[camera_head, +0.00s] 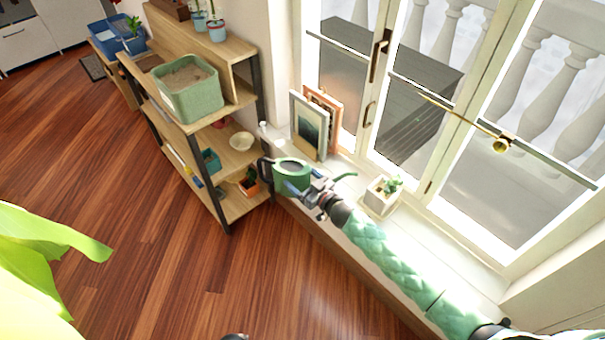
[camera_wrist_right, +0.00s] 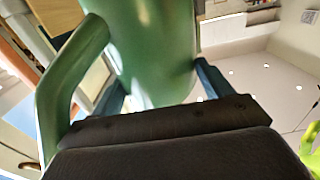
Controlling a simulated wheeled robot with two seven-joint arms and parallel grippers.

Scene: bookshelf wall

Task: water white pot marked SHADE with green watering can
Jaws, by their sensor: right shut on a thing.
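The green watering can (camera_head: 291,169) is held near the left end of the window sill, its dark handle on the left and its green spout pointing right. My right gripper (camera_head: 302,186) is shut on the can's body. In the right wrist view the can (camera_wrist_right: 155,45) fills the space between the blue fingers (camera_wrist_right: 160,88). The white pot (camera_head: 380,197) with a small green plant stands on the sill, right of the can and beyond the spout tip. Its marking cannot be read. My left gripper is not in view.
Picture frames (camera_head: 309,125) lean on the sill behind the can. A wooden shelf (camera_head: 232,158) with a green planter (camera_head: 188,89) stands to the left. Large yellow-green leaves (camera_head: 40,255) fill the lower left. The wooden floor (camera_head: 150,230) between is clear.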

